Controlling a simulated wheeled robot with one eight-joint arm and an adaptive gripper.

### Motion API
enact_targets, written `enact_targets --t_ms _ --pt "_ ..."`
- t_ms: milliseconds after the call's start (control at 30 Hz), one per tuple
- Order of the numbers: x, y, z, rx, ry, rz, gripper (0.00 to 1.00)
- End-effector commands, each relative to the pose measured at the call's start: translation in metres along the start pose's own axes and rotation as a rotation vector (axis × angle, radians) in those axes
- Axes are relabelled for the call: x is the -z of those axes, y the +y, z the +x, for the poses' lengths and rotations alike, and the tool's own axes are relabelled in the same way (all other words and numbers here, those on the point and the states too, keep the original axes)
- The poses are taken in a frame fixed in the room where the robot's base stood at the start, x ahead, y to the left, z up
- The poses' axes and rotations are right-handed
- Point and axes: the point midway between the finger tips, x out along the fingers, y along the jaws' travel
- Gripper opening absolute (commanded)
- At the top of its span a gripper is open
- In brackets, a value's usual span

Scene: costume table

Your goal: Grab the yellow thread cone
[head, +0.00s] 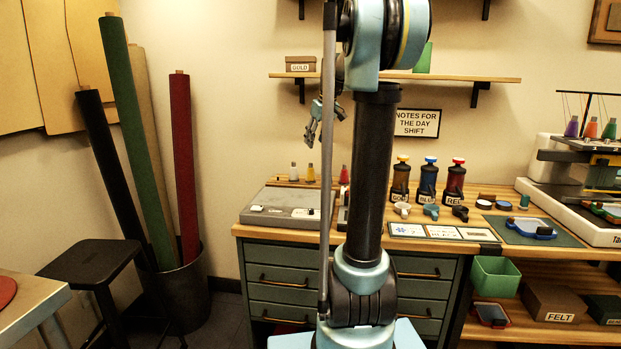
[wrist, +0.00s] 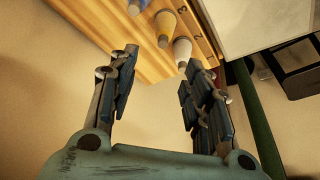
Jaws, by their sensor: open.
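The yellow thread cone (head: 310,173) stands on a wooden rack at the back of the workbench, just right of a white cone (head: 293,171). In the wrist view the yellow cone (wrist: 165,23) looks tan-yellow, between the white cone (wrist: 182,50) and a bluish cone (wrist: 137,5). My gripper (head: 324,128) is in the air above the rack, by the wall. In the wrist view my gripper (wrist: 163,58) is open, with nothing between its fingers. The cones appear beyond the fingertips, apart from them.
A red cone (head: 344,175) stands farther right on the rack. A grey case (head: 288,209) lies in front of it. Capped bottles (head: 428,181) stand to the right. A wall shelf (head: 450,79) hangs above. My arm hides part of the bench and rack.

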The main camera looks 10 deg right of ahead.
Motion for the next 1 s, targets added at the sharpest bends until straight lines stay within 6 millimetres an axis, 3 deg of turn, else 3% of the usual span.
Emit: enact_targets --t_ms 300,567,1000 --pt "0.0 -0.002 0.053 0.001 0.0 -0.002 0.45" --pt "-0.001 -0.002 0.07 0.0 0.0 -0.002 0.45" --pt "-0.007 -0.003 0.117 0.0 -0.001 -0.001 0.45"
